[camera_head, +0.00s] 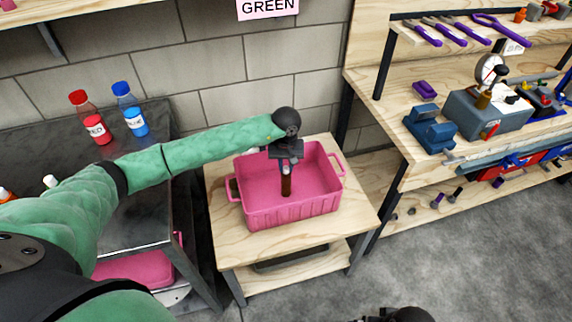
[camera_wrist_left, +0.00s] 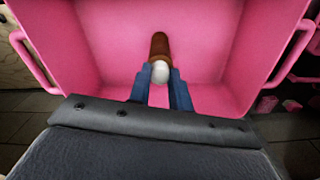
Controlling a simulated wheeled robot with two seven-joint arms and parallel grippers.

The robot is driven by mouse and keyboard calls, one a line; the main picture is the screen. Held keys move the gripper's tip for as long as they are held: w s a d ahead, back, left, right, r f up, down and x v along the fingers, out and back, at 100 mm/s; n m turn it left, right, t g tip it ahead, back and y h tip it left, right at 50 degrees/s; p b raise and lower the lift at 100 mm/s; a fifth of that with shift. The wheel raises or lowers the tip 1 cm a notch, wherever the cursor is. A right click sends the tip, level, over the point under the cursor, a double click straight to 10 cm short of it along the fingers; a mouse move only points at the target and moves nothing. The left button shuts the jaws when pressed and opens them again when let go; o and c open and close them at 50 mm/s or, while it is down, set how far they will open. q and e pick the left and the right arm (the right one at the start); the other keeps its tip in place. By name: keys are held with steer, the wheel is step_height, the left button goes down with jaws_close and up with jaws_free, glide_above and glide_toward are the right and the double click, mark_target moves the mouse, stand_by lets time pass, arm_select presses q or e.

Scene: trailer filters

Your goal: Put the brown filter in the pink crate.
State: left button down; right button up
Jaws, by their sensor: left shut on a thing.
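The pink crate (camera_head: 262,212) stands on a small wooden table, and its inside fills much of the left wrist view (camera_wrist_left: 105,45). The brown filter (camera_head: 286,187) is a slim brown cylinder with a pale rounded end. My left gripper (camera_head: 286,168) is over the crate, pointing down, shut on the filter at its pale end. In the left wrist view the filter (camera_wrist_left: 159,46) sits between the blue fingers (camera_wrist_left: 161,85) and extends down into the crate. I cannot tell whether its lower end touches the crate floor. My right gripper's fingers do not show.
The small wooden table (camera_head: 225,240) has bare top around the crate. A dark bench at left holds a red bottle (camera_head: 92,118) and a blue bottle (camera_head: 130,109). Another pink container (camera_head: 135,268) is below it. A wooden workbench with tools (camera_head: 440,165) stands at right.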

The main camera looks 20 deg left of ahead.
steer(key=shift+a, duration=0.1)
arm_select(q)
steer(key=shift+f, duration=0.1)
steer(key=c, duration=1.3)
jaws_free()
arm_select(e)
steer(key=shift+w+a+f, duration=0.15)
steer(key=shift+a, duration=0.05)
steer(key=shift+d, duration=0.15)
arm_select(q)
steer(key=shift+r, duration=0.3)
step_height(320, 180, up, 12)
steer(key=b, duration=0.3)
steer(key=shift+f, duration=0.15)
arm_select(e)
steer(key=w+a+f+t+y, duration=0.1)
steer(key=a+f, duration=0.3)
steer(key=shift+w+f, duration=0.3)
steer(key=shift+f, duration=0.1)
arm_select(q)
steer(key=shift+f, duration=0.1)
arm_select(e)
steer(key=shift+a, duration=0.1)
